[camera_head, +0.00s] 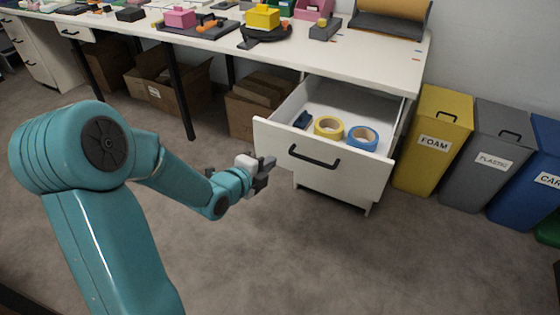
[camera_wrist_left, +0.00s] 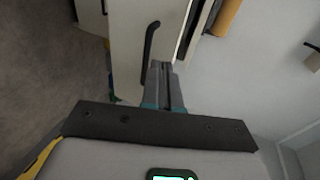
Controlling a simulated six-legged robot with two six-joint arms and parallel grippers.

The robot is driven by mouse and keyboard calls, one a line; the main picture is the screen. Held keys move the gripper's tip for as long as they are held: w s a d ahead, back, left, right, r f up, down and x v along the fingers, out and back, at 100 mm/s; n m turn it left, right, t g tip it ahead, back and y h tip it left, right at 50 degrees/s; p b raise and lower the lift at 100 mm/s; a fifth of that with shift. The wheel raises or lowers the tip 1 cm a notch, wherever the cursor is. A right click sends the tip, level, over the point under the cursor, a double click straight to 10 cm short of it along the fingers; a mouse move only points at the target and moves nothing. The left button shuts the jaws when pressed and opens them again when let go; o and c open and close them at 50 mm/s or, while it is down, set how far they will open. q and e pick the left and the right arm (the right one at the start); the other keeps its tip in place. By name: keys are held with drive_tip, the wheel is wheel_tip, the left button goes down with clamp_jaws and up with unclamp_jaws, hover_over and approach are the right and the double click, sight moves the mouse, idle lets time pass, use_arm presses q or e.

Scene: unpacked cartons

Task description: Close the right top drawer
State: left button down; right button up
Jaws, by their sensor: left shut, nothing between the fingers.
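The right top drawer (camera_head: 345,182) is pulled well out from under the right end of the white table. Its front is white with a black bar handle (camera_head: 313,158). Inside lie a yellow tape roll (camera_head: 328,127), a blue tape roll (camera_head: 362,138) and a small dark blue item (camera_head: 302,119). My left gripper (camera_head: 270,166) is shut and empty, just left of the handle in the head view. In the left wrist view its fingers (camera_wrist_left: 161,68) point at the white drawer front, close beside the handle (camera_wrist_left: 150,42). Contact cannot be told. My right gripper is not in view.
Yellow (camera_head: 432,135), grey (camera_head: 490,150) and blue (camera_head: 530,170) bins stand right of the drawer. Cardboard boxes (camera_head: 250,103) sit under the white table (camera_head: 370,67), whose top carries several items. The floor (camera_head: 300,250) in front of the drawer is clear.

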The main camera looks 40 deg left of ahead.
use_arm(q)
drive_tip(key=s+a+f+y+b, duration=0.1)
drive_tip(key=s+a+f+b, duration=0.1)
drive_tip(key=a, duration=0.2)
approach(281, 138)
drive_tip(key=shift+n+y, duration=0.4)
drive_tip(key=x, duration=0.5)
drive_tip(key=shift+d+f+b, duration=0.25)
drive_tip(key=shift+f+b, duration=0.15)
drive_tip(key=shift+f, duration=0.05)
drive_tip(key=shift+w+a, duration=0.15)
drive_tip(key=shift+w, duration=0.55)
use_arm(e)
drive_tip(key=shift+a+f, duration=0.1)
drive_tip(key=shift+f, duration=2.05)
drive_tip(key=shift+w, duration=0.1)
